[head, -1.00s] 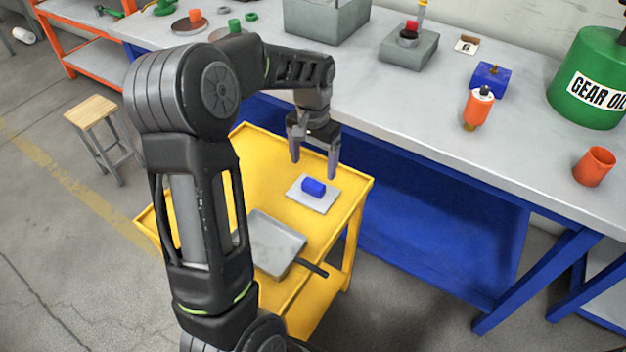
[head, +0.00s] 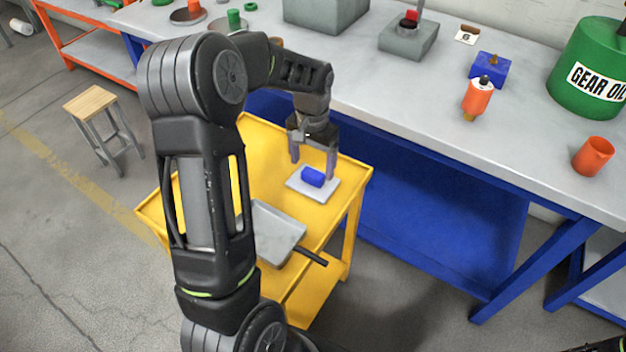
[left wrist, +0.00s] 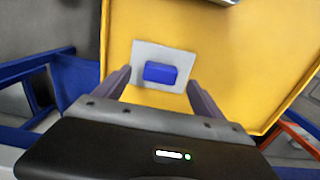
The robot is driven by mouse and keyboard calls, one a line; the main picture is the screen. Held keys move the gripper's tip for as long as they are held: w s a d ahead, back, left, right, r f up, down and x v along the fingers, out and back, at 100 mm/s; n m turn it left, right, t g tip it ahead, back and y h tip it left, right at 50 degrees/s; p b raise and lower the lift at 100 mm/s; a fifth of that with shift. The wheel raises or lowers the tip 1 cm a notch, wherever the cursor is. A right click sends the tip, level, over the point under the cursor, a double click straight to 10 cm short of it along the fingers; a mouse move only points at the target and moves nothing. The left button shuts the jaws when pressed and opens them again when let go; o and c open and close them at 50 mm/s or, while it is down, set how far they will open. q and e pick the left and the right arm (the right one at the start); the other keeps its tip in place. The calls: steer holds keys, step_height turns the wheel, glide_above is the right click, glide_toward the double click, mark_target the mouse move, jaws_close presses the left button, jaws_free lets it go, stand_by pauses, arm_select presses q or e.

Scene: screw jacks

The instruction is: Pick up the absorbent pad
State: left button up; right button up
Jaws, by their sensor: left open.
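A flat light grey square (head: 328,192) lies on the yellow cart top (head: 258,150), with a small blue block with rounded edges (head: 313,177) on its middle. I cannot tell whether the absorbent pad is the square, the blue piece or both together. They also show in the left wrist view, the square (left wrist: 150,52) with the blue piece (left wrist: 160,73) lying lengthwise across the gap between the fingers. My left gripper (head: 312,168) is open and empty, pointing down just above the blue piece, a finger to each side.
A grey pan (head: 277,232) with a dark handle sits on the cart, partly behind my left arm. The cart has a raised rim. The grey workbench (head: 420,110) stands close behind, holding an orange cup (head: 592,157) and a green gear oil drum (head: 590,75). A stool (head: 92,103) stands left.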

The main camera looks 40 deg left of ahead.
mark_target(312, 174)
arm_select(q)
step_height(312, 174, down, 4)
steer(key=shift+f, duration=0.1)
stand_by(0.6)
steer(key=c, duration=1.5)
steer(key=shift+r, duration=0.2)
step_height(312, 174, up, 10)
steer(key=shift+f, duration=0.1)
